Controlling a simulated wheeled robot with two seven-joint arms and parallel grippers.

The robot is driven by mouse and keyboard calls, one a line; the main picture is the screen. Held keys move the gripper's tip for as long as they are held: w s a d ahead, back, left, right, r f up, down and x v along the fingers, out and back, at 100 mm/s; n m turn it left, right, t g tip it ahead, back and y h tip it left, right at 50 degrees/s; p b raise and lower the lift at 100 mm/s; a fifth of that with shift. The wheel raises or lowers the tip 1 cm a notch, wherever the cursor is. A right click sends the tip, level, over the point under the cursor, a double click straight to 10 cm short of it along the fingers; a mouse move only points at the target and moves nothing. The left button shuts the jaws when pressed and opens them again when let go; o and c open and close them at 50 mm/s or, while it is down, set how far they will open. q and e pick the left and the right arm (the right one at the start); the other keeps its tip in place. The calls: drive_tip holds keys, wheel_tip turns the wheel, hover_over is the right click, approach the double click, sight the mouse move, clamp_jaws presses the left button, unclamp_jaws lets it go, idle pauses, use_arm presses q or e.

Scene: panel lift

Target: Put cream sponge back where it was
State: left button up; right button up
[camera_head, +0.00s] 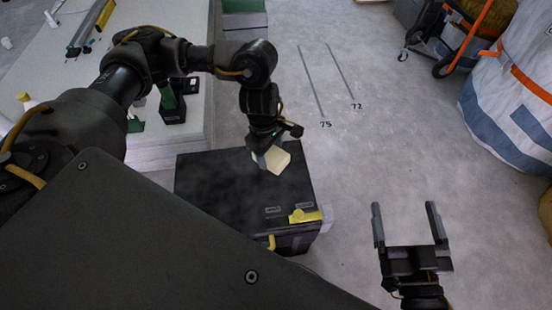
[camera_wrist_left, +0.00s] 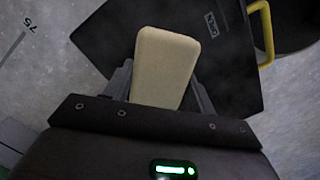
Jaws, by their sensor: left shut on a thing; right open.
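The cream sponge (camera_head: 277,160) is a pale rounded block. My left gripper (camera_head: 262,156) is shut on it, over the top of a black box (camera_head: 210,184). In the left wrist view the sponge (camera_wrist_left: 164,62) sits between the two fingers of my left gripper (camera_wrist_left: 160,85), with the dark box lid (camera_wrist_left: 228,70) behind it. I cannot tell whether the sponge touches the lid. My right gripper (camera_head: 405,226) is open and empty above the floor at the lower right.
The black box has a yellow latch (camera_head: 306,216) at its front edge. A pale table (camera_head: 165,150) with tools stands at the left. A cart (camera_head: 458,45) and a large white-and-blue bag (camera_head: 510,100) stand at the upper right. The grey floor between is clear.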

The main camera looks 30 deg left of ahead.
sight(273, 153)
use_arm(q)
drive_tip(key=w+f, duration=0.1)
drive_tip(key=w+f+b, duration=0.1)
drive_tip(key=f, duration=0.1)
drive_tip(key=shift+w+a+f, duration=0.15)
drive_tip(key=shift+w+a, duration=0.05)
drive_tip(key=shift+w, duration=0.05)
drive_tip(key=shift+w+a+f+b, duration=0.2)
drive_tip(key=shift+w+f+b, duration=0.4)
drive_tip(key=shift+w+f, duration=0.5)
drive_tip(key=shift+w, duration=0.05)
drive_tip(key=shift+w+f, duration=0.15)
drive_tip(key=shift+f, duration=0.15)
wheel_tip(273, 153, down, 2)
drive_tip(key=shift+f+b, duration=0.25)
drive_tip(key=shift+b, duration=0.55)
drive_tip(key=shift+w+a+f, duration=0.1)
drive_tip(key=shift+f, duration=0.15)
use_arm(e)
drive_tip(key=s+d+r+t+y, duration=0.2)
drive_tip(key=d+r+t, duration=0.1)
drive_tip(key=r+t, duration=0.5)
drive_tip(key=shift+s+m+y, duration=0.25)
drive_tip(key=shift+m+y, duration=0.05)
drive_tip(key=shift+d, duration=0.15)
